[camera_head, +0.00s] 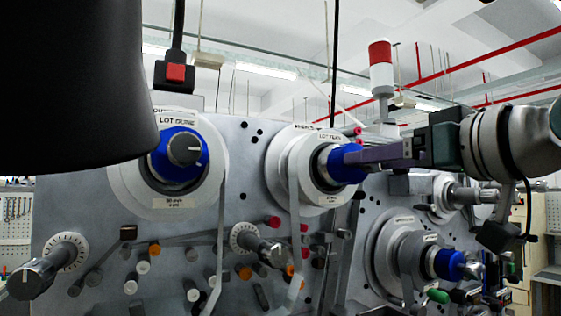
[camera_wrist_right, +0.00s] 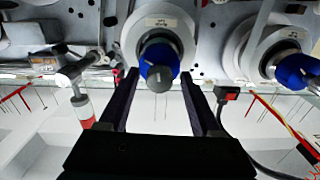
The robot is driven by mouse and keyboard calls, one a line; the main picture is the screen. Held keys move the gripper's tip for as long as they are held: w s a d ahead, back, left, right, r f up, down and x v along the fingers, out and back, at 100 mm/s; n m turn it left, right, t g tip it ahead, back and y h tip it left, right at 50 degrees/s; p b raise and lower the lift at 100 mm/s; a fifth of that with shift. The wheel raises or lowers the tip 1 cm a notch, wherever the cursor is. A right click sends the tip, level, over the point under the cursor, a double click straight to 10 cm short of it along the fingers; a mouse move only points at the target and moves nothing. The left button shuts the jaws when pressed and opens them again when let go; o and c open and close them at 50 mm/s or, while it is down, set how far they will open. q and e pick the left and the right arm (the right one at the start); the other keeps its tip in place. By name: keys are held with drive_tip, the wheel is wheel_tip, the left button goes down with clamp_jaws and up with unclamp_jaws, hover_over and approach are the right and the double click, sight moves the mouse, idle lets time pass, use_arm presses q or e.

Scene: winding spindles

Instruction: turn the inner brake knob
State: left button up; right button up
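My right gripper (camera_head: 352,157) reaches in from the right to the middle spindle, its fingers in front of the blue hub (camera_head: 338,168). In the right wrist view the gripper (camera_wrist_right: 158,80) is open, one finger on each side of the blue hub (camera_wrist_right: 160,58) and its round grey end knob (camera_wrist_right: 159,79). A gap shows on both sides of the knob, and no contact is visible. In the head view the finger hides this knob. Two knobs with graduated dials, a left one (camera_head: 32,278) and a right one (camera_head: 265,248), stick out lower on the panel. I cannot read which is labelled inner brake. My left gripper is out of view.
Another spindle with a blue hub (camera_head: 180,160) stands to the left, and a lower one (camera_head: 450,264) to the right. Several guide pins and strips of tape cross the panel (camera_head: 75,205). A large dark shape covers the upper left.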

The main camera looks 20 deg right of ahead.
clamp_jaws()
idle(0.3)
idle(0.3)
drive_tip(key=shift+f+n+b, duration=0.1)
drive_tip(key=shift+n+b, duration=1.15)
drive_tip(key=shift+n, duration=6.65)
